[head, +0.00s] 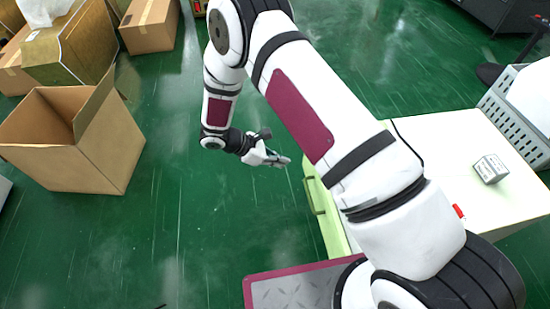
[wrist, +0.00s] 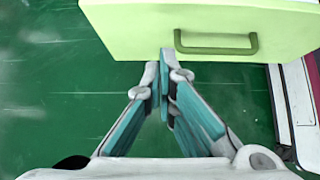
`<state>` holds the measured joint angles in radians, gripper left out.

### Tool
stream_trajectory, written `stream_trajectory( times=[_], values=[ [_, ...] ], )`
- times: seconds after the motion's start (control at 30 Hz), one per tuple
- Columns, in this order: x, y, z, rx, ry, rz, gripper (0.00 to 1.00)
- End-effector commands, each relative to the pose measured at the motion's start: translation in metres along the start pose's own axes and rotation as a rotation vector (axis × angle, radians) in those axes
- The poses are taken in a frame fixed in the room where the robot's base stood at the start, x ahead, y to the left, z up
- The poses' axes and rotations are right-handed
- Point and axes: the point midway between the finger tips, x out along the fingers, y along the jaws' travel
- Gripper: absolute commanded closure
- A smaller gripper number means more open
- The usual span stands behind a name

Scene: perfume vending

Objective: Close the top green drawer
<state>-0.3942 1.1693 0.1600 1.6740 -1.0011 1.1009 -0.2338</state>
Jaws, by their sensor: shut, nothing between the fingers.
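The top green drawer (wrist: 275,32) shows in the wrist view as a pale green front with a darker green bar handle (wrist: 216,50). In the head view its front (head: 322,205) and handle (head: 311,196) show at the left side of the white-topped cabinet, partly hidden by my arm. My gripper (wrist: 167,68) is shut and empty, its fingertips at the lower edge of the drawer front, left of the handle. In the head view my gripper (head: 284,161) is just left of the drawer front. I cannot tell whether the fingertips touch it.
The white cabinet top (head: 440,140) holds a small grey box (head: 490,168) and a red item (head: 458,211). A grey perforated crate (head: 515,115) stands at the right. An open cardboard box (head: 75,140) stands on the green floor at left. Floor between box and cabinet is clear.

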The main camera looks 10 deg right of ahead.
Motion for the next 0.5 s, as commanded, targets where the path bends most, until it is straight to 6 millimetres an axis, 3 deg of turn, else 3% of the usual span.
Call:
stream_trajectory(
  times=[0.23, 0.5],
  values=[
    [0.052, -0.001, -0.001, 0.000, 0.000, -0.003, 1.00],
    [0.076, 0.000, 0.022, 0.002, 0.001, -0.001, 1.00]
  ],
)
